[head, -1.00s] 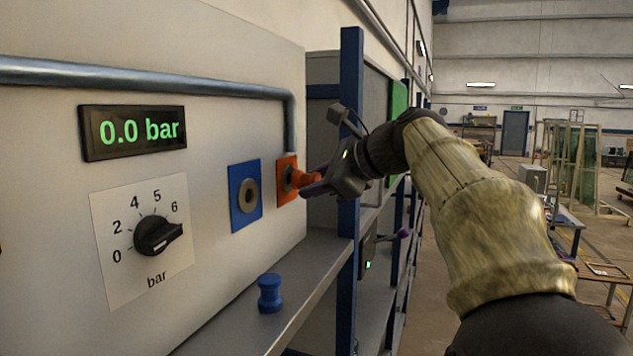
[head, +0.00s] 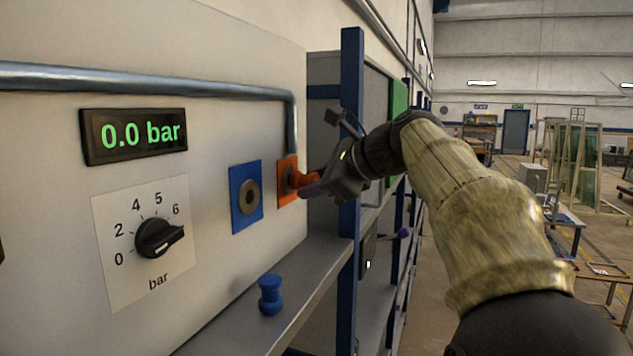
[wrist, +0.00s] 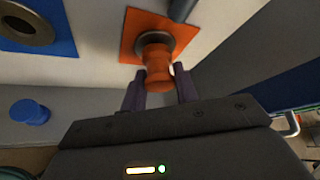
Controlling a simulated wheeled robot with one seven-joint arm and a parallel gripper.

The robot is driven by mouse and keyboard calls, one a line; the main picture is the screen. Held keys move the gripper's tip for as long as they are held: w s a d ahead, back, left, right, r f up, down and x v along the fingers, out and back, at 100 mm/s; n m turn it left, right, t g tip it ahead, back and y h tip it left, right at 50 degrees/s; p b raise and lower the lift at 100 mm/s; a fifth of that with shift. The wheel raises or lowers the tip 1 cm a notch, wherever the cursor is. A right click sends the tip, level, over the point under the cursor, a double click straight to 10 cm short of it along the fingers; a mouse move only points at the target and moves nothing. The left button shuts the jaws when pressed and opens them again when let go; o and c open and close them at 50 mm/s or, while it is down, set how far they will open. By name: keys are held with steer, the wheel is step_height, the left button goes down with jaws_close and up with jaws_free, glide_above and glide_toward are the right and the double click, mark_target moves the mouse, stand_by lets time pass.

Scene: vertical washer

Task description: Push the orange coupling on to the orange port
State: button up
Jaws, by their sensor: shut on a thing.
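The orange coupling (wrist: 157,66) is between the fingers of my gripper (wrist: 160,88), which is shut on it. In the head view the orange coupling (head: 301,180) lies in line with the orange port (head: 284,181), at the tip of my gripper (head: 314,186). In the wrist view the coupling's far end meets the grey ring of the orange port (wrist: 130,40). I cannot tell how far it sits on the port. The coupling looks straight to the panel.
A blue port (head: 246,197) is left of the orange one. A blue coupling (head: 270,294) stands on the grey shelf (head: 312,272) below. A blue post (head: 350,160) is close to my gripper. The display (head: 134,135) reads 0.0 bar, above a dial (head: 158,238).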

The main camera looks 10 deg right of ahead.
steer(key=shift+w+a, duration=0.2)
steer(key=shift+a, duration=0.05)
steer(key=o, duration=1)
steer(key=b+v, duration=0.2)
steer(key=v, duration=1.5)
steer(key=shift+d, duration=0.2)
steer(key=shift+s, duration=0.1)
